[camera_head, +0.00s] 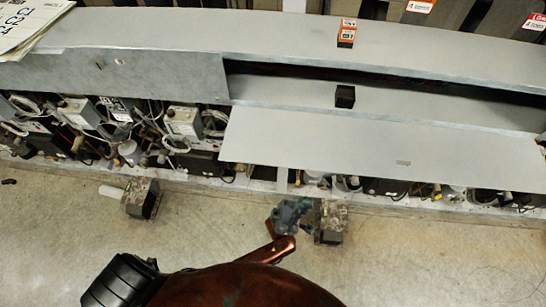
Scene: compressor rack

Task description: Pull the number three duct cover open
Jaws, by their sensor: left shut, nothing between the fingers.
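A long grey metal duct runs across the view. Its front panel at the left (120,76) lies flush and bears two small fittings. At the right, a broad cover panel (380,148) is tilted out toward me, with a dark gap above and behind it and a small slot near its lower edge. No number three is readable on either panel. My left gripper (128,279) is black, low at the left, shut and empty. It is well apart from the panels and its fingertips are hard to make out. My right gripper does not show.
A small orange label block (347,33) sits on the duct top, and a black block (345,96) lies below it. Wiring and control boxes (182,122) fill the rack under the duct. Two small mechanical units (141,199) (331,222) stand on the concrete floor, which is otherwise mostly clear.

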